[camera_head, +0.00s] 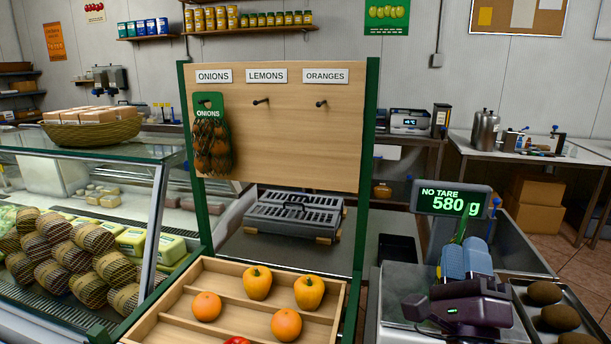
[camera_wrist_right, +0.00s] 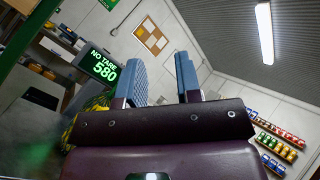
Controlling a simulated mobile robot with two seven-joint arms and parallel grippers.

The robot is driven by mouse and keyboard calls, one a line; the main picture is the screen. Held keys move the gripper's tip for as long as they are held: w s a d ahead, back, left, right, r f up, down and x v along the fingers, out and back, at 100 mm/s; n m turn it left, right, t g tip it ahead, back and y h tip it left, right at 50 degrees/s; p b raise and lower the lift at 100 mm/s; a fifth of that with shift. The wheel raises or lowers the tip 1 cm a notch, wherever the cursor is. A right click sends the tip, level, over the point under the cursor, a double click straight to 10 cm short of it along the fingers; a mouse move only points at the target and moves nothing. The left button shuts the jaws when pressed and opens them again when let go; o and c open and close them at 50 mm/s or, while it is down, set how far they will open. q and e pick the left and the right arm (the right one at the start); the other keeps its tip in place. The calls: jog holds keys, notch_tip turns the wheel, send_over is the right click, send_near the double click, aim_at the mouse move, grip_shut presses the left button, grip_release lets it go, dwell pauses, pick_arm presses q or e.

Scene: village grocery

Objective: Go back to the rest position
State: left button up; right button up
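My right gripper (camera_head: 466,260) is above the scale (camera_head: 395,292) at the lower right of the head view, its blue fingers pointing away. In the right wrist view the two blue fingers (camera_wrist_right: 160,80) stand apart with nothing between them. The scale display (camera_head: 451,199) reads "NO TARE 580 g"; it also shows in the wrist view (camera_wrist_right: 103,66). A yellow netted thing (camera_wrist_right: 92,108) shows beside the gripper there, partly hidden; I cannot tell what it rests on. My left gripper is in neither view.
A hook board (camera_head: 285,140) holds one net of onions (camera_head: 211,145); the lemons and oranges hooks are empty. A wooden tray (camera_head: 183,302) holds peppers and oranges. A metal tray of brown produce (camera_head: 545,293) lies right of the scale. A glass counter (camera_head: 85,150) stands left.

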jog(key=s+a+f+n+g+y, duration=0.35)
jog(key=f+n+g+y, duration=0.25)
jog(key=f+n, duration=0.45)
jog(key=s+a+f+n+g+y, duration=0.2)
jog(key=s+f+n+g+y, duration=0.3)
jog(key=f+n, duration=0.55)
jog(key=s+d+f+n+g+h, duration=0.25)
jog(key=s+d+f+g, duration=0.3)
jog(key=s, duration=0.35)
jog(key=s+d+f+n+g+h, duration=0.2)
jog(key=s+d+f+g+h, duration=0.25)
jog(key=s+f+g, duration=0.35)
jog(key=w+f+t+y, duration=0.1)
jog(key=w+f+t, duration=0.5)
jog(key=f+t, duration=0.2)
jog(key=shift+w+d+f+n+t, duration=0.2)
jog(key=shift+w+n+t, duration=0.25)
jog(key=shift+t, duration=0.8)
jog(key=shift+r, duration=0.1)
